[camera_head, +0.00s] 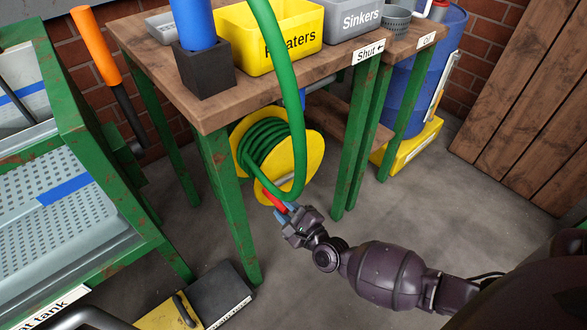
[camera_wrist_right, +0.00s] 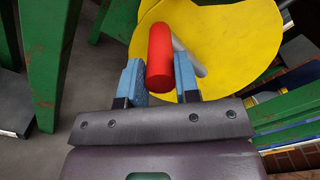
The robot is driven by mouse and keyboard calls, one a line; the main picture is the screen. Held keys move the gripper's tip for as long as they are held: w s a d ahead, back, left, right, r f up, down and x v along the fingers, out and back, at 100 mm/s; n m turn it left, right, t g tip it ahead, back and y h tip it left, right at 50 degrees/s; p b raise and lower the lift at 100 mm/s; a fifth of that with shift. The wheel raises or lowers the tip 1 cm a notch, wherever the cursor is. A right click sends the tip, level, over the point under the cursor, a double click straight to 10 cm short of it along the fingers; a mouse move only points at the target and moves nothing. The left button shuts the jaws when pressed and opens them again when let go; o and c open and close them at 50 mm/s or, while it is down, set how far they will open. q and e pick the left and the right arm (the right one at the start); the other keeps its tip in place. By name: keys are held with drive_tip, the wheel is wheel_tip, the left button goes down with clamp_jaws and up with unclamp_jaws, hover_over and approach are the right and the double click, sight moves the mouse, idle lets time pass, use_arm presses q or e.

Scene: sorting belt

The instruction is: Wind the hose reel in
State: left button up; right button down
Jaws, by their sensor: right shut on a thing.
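The hose reel (camera_head: 300,160) has yellow discs with green hose (camera_head: 265,142) coiled between them. It stands under the wooden table, and a length of green hose loops up past the table's front edge. A red handle (camera_head: 273,199) is at the reel's lower front. My right gripper (camera_head: 285,212) is shut on this handle. In the right wrist view the red handle (camera_wrist_right: 160,57) sits between the blue fingers of my right gripper (camera_wrist_right: 160,80), with the yellow disc (camera_wrist_right: 235,40) behind it and a grey rod beside it. My left gripper is not in view.
The wooden table (camera_head: 150,50) has green legs close around the reel; one leg (camera_head: 228,200) stands left of my right gripper. Yellow "Floaters" (camera_head: 245,60) and grey "Sinkers" (camera_head: 340,35) bins stand on top. A green-framed tank (camera_head: 110,170) is at left. Floor at right is clear.

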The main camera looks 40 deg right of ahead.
drive_tip(key=shift+d+r+m, duration=0.2)
drive_tip(key=shift+r+m, duration=0.55)
drive_tip(key=shift+m, duration=0.15)
drive_tip(key=c, duration=0.8)
unclamp_jaws()
drive_tip(key=shift+r, duration=0.1)
drive_tip(key=shift+c, duration=0.2)
drive_tip(key=s+p, duration=0.1)
drive_tip(key=s, duration=1)
drive_tip(key=shift+d+p, duration=0.4)
drive_tip(key=shift+d, duration=0.05)
drive_tip(key=shift+w, duration=0.1)
